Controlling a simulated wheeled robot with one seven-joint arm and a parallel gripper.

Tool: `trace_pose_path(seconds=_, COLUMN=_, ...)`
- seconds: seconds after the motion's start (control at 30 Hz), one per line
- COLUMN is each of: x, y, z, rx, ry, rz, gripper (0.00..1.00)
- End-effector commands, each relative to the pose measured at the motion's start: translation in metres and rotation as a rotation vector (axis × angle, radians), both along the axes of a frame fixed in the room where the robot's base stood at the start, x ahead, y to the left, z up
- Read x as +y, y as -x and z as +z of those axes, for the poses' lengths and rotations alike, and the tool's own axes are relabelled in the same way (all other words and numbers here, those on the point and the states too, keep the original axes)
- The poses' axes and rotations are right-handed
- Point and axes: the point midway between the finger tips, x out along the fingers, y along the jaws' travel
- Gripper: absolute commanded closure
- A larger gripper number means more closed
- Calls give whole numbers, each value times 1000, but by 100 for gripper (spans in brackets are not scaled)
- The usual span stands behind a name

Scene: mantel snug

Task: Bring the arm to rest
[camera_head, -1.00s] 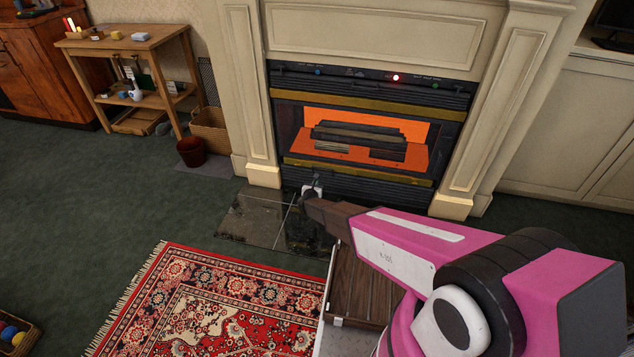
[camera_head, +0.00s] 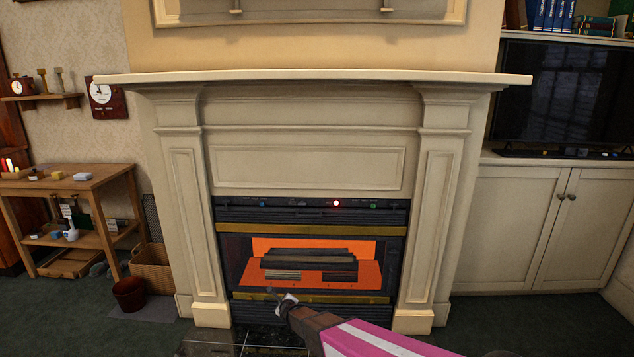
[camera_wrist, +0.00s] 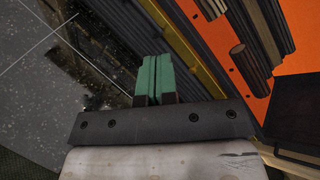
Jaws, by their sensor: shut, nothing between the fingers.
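My arm, pink with a white stripe, reaches up from the bottom of the head view. My gripper (camera_head: 285,300) is at its far end, in front of the lower edge of the fireplace (camera_head: 315,262). In the wrist view, the gripper's green fingertips (camera_wrist: 154,78) are pressed together with nothing between them. The dark hearth and the fireplace's lower slats lie beyond the fingers there. The lower part of the arm is outside the head view.
The mantel shelf (camera_head: 320,77) spans the fireplace above. A wooden side table (camera_head: 80,180), a wicker basket (camera_head: 152,267) and a dark red pot (camera_head: 129,294) stand at left. White cabinets (camera_head: 540,225) and a television (camera_head: 565,95) are at right. Green carpet at right is clear.

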Motion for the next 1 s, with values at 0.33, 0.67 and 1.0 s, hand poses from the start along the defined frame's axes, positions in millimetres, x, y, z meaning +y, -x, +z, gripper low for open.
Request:
trace_pose_path(seconds=0.33, x=-137, y=74, z=108, rx=83, ry=721, rz=695, gripper=100)
trace_pose_path(seconds=0.67, x=-278, y=194, z=187, rx=219, ry=1168, rz=1423, gripper=100)
trace_pose_path(seconds=1.0, x=-339, y=257, z=223, rx=295, ry=1236, rz=1788, gripper=100)
